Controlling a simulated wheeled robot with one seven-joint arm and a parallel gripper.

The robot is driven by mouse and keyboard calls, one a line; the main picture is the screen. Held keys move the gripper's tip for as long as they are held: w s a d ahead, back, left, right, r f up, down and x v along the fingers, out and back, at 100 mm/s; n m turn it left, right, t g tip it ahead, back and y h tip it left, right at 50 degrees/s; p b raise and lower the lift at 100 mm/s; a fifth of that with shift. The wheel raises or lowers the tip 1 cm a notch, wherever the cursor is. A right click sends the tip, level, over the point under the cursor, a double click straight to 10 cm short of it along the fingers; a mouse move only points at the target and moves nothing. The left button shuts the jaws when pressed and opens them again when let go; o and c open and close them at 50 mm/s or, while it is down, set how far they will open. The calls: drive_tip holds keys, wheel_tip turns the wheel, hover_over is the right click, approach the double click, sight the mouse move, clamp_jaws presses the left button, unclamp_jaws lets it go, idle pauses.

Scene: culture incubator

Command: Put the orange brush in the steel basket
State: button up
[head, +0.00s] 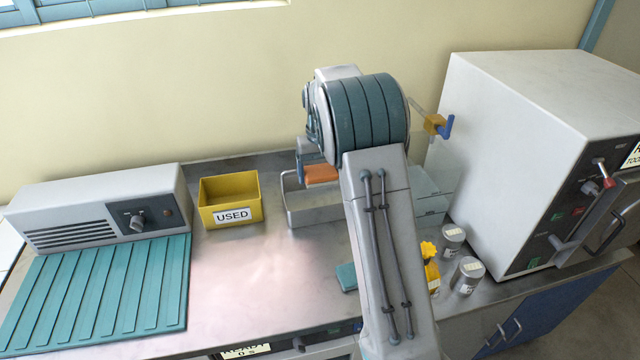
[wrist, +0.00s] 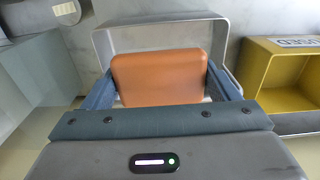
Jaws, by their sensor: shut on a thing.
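The orange brush (wrist: 160,76) shows as an orange block between the two blue fingers of my gripper (wrist: 166,90) in the wrist view. My gripper is shut on it. In the head view the orange brush (head: 320,174) is over the steel basket (head: 318,215), and my arm hides part of both. The steel basket also shows in the wrist view (wrist: 106,44), its rim around the brush on the far side. I cannot tell whether the brush touches the basket.
A yellow bin labelled USED (head: 230,200) stands left of the basket. A teal ribbed mat (head: 110,295) lies at the left before a grey unit (head: 100,212). Metal canisters (head: 466,276) and a large white incubator (head: 540,150) are at the right. The counter's middle is clear.

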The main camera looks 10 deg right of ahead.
drive_tip(key=f, duration=0.2)
drive_tip(key=f+p, duration=0.1)
drive_tip(key=f, duration=0.3)
drive_tip(key=shift+w+f+p, duration=0.15)
drive_tip(key=shift+w+p, duration=0.15)
drive_tip(key=shift+p, duration=0.05)
drive_tip(key=shift+f+b, duration=0.45)
drive_tip(key=shift+f, duration=0.1)
drive_tip(key=shift+f, duration=0.1)
drive_tip(key=shift+s, duration=0.1)
drive_tip(key=o, duration=0.9)
